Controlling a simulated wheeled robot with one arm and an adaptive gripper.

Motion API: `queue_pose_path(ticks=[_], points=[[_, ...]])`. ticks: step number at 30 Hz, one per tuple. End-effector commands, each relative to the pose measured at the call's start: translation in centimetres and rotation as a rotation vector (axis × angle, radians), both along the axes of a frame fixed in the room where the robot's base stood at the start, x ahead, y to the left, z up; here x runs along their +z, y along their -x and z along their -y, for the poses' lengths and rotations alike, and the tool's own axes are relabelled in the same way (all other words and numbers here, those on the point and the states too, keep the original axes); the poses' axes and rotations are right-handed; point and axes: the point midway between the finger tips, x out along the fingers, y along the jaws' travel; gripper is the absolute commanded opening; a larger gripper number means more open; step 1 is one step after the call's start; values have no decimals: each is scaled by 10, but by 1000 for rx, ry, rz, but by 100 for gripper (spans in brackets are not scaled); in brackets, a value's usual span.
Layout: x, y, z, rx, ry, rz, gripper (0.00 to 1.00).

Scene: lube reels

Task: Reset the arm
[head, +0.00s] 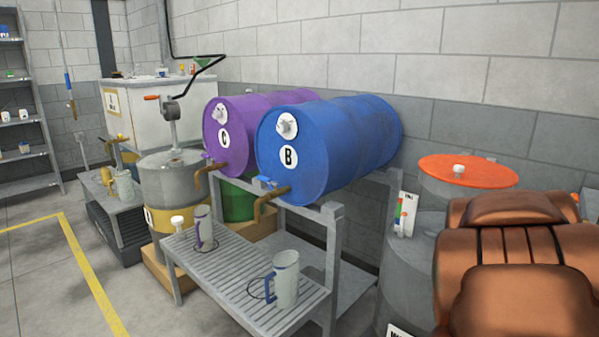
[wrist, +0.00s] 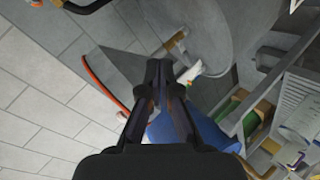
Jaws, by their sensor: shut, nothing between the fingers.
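My gripper (wrist: 158,68) shows in the wrist view, with its two dark fingers together and nothing between them. It is not seen in the head view. Behind the fingers, the wrist view shows the tilted grey block wall, a thin orange lid edge, part of a blue drum (wrist: 208,137) and a grey drum surface (wrist: 190,30). The fingers hide part of the blue drum. I cannot tell how far the fingertips are from these things.
Blue drum B (head: 320,150) and purple drum C (head: 235,115) lie on a rack above a slatted shelf (head: 225,285) with jugs (head: 286,280). A grey drum with an orange lid (head: 470,170) stands right. Floor (head: 40,285) is clear at left.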

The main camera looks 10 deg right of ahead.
Motion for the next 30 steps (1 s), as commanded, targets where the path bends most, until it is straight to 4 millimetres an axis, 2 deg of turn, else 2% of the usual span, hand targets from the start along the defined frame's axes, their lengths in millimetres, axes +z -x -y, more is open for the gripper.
queue_pose_path(ticks=[1, 5, 8, 14, 18, 21, 24, 30], points=[[-6, 4, -16, -28, -41, -10, 0], [-29, 27, -56, -122, -171, -57, 0], [-51, 48, -93, -182, -281, -116, 0], [-91, 98, -184, -258, -501, -284, 0], [-113, 143, -249, -287, -635, -442, 0], [-121, 174, -286, -294, -703, -545, 0], [-125, 200, -315, -295, -750, -636, 0], [-125, 248, -361, -287, -819, -802, 0]])
